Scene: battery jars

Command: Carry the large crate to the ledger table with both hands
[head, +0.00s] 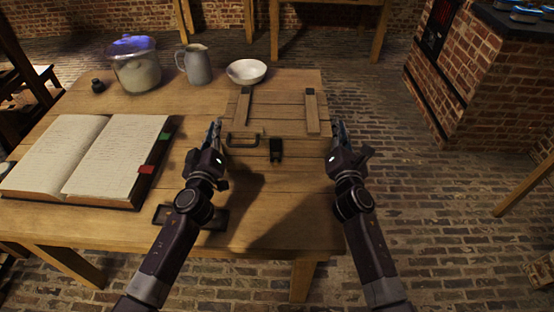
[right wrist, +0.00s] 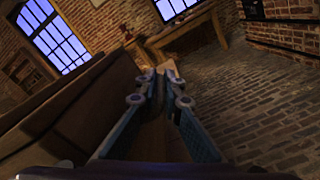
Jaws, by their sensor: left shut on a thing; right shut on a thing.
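The large wooden crate (head: 272,110), with a closed plank lid, wooden strips and a dark front latch (head: 276,150), is over the right part of the ledger table (head: 90,225). I cannot tell whether it rests on the tabletop or hangs just above it. My left gripper (head: 214,133) is shut at the crate's left side, and my right gripper (head: 338,132) is shut at its right side. In the right wrist view my right fingers (right wrist: 158,85) close on a brown wooden part beside a large brown wall. An open ledger (head: 95,155) lies left of the crate.
A small dark bottle (head: 98,86) is at the back left. A brick structure (head: 480,80) stands at the right. Brick floor between it and the table is clear.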

